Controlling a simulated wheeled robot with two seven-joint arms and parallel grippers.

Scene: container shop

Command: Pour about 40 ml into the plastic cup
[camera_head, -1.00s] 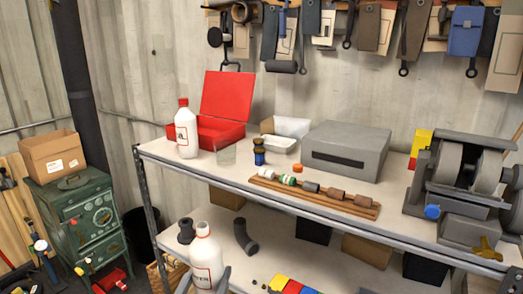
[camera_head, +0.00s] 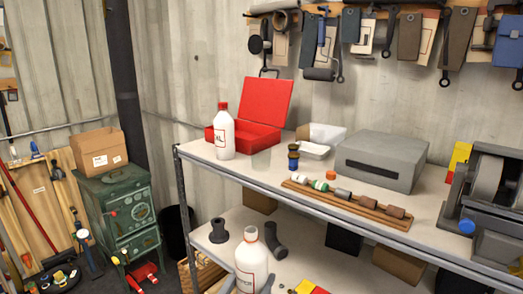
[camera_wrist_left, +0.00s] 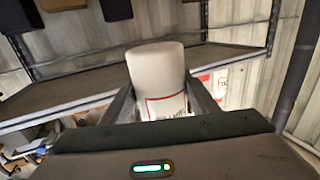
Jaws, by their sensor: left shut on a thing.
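A white bottle (camera_head: 249,265) with a red-edged label stands upright in my left gripper (camera_head: 252,284), low in front of the shelf unit in the head view. In the left wrist view the pale bottle (camera_wrist_left: 155,70) sits between the two fingers of my left gripper (camera_wrist_left: 160,103), which is shut on it. The bottle's neck shows no red cap; its contents are hidden. The cup looks empty, but this is hard to tell. My right gripper is not in view.
The upper shelf (camera_head: 215,166) also carries an open red box (camera_head: 262,135), small dark jars (camera_head: 293,158), a white tray (camera_head: 315,151), a grey case (camera_head: 381,161) and a wooden rack (camera_head: 340,203). A bench grinder (camera_head: 485,190) stands at right. A green stove (camera_head: 128,212) stands left.

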